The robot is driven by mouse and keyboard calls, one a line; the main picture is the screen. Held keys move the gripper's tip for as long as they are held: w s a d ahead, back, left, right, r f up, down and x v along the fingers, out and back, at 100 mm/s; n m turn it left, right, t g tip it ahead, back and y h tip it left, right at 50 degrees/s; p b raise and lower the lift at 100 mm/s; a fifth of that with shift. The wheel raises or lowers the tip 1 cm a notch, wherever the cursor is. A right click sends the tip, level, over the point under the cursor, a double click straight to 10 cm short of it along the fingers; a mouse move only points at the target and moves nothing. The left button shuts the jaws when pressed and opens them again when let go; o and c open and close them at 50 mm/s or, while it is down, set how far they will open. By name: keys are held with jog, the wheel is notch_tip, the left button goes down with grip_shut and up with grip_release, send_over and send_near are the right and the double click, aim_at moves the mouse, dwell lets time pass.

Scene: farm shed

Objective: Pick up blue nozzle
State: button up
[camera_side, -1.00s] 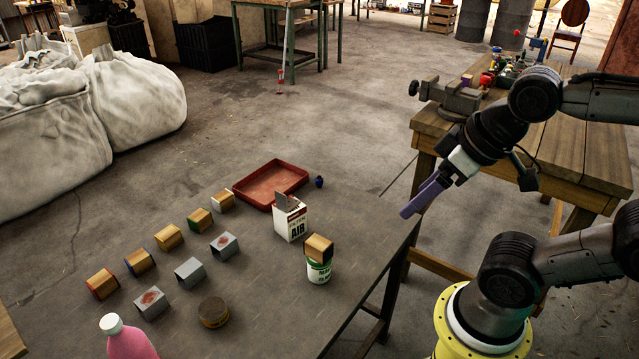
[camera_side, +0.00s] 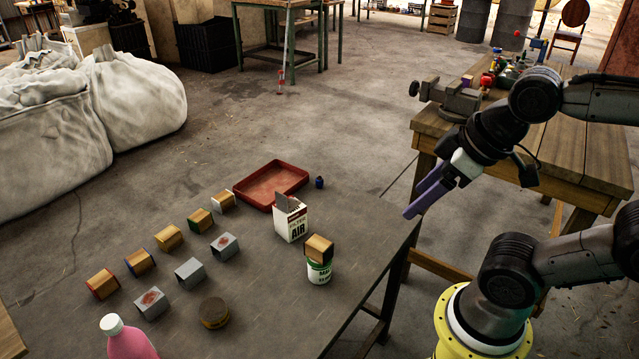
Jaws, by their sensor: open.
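The small blue nozzle (camera_side: 319,182) stands on the dark grey table (camera_side: 250,265), just right of the red tray. It looks upright. My gripper (camera_side: 412,207), with long purple fingers, is open and empty. It hangs in the air near the table's right edge, to the right of the nozzle and clear of it. The fingers point down and to the left.
A red tray (camera_side: 271,185) and a white AIR box (camera_side: 290,222) stand close to the nozzle. A wooden block (camera_side: 319,248) sits on a white-green can (camera_side: 319,270). Several blocks, a round tin (camera_side: 214,312) and a pink bottle (camera_side: 128,340) are further left.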

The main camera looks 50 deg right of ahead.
jog(key=w+d+r+n+t+h, duration=0.1)
jog(key=w+d+r+n, duration=0.1)
jog(key=w+r+n, duration=0.45)
jog(key=w+d+r+n+t+h, duration=0.1)
jog(key=w+d+r+n, duration=0.25)
jog(key=w+n, duration=0.45)
jog(key=n+g+h, duration=0.2)
jog(key=n+g, duration=0.4)
jog(key=n, duration=0.2)
send_over(319, 177)
jog(key=s+a, duration=0.2)
notch_tip(319, 177, down, 37)
jog(key=shift+m+t, duration=0.25)
jog(key=shift+t, duration=0.05)
jog(key=shift+w+x, duration=0.15)
jog(key=shift+x, duration=1.25)
jog(key=shift+w+x, duration=0.1)
jog(key=shift+x, duration=1.3)
jog(key=shift+a, duration=0.15)
grip_shut()
